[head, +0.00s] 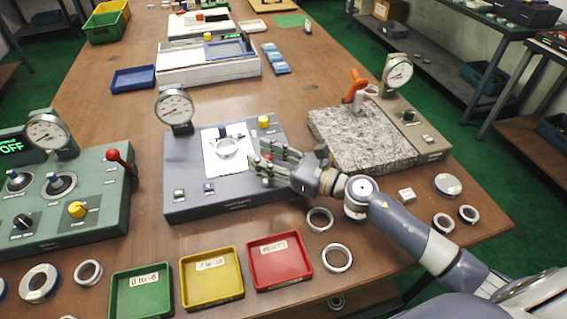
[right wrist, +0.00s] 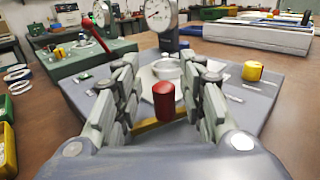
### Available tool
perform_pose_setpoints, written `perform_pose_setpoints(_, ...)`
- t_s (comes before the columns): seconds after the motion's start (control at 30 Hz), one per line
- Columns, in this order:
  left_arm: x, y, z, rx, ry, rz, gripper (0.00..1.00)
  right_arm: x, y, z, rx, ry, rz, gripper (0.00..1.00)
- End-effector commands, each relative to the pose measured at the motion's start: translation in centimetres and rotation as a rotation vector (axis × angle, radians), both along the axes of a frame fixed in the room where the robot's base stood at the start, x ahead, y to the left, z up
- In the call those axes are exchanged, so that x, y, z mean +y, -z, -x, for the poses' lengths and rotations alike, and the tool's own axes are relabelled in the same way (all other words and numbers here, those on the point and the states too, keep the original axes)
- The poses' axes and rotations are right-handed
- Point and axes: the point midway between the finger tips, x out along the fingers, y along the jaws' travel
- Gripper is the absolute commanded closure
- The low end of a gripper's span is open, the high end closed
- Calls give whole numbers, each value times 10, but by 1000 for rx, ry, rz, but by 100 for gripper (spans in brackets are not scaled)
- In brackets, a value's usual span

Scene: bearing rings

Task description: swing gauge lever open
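The grey gauge fixture (head: 240,185) stands mid-table, with a round dial (head: 175,108) on its back left. A metal ring (head: 224,148) lies on its white plate and also shows in the right wrist view (right wrist: 166,69). The lever's red knob (right wrist: 164,100) stands upright by a yellow bar (right wrist: 150,128). My right gripper (head: 264,163) is over the fixture's right part. In the right wrist view its fingers (right wrist: 166,88) are spread on both sides of the red knob, with gaps visible. My left gripper is not in view.
Green (head: 141,293), yellow (head: 211,280) and red (head: 280,262) trays line the front. A green console (head: 60,205) with a red-knobbed lever stands left. A granite block (head: 360,140) with a dial stand is at right. Loose rings (head: 337,258) lie near the front edge.

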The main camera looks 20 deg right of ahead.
Motion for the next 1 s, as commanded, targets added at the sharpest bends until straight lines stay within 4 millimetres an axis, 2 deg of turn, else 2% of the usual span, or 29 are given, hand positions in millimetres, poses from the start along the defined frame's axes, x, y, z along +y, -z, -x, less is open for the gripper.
perform_pose_setpoints(0.6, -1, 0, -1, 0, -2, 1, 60, -61, 2, 71, 6, -1, 0, 63)
perform_pose_setpoints(0.8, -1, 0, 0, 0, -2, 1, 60, -71, 2, 84, 5, -3, 0, 63)
perform_pose_setpoints(1.0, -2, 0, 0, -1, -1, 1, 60, -74, 1, 87, 3, -4, 1, 63)
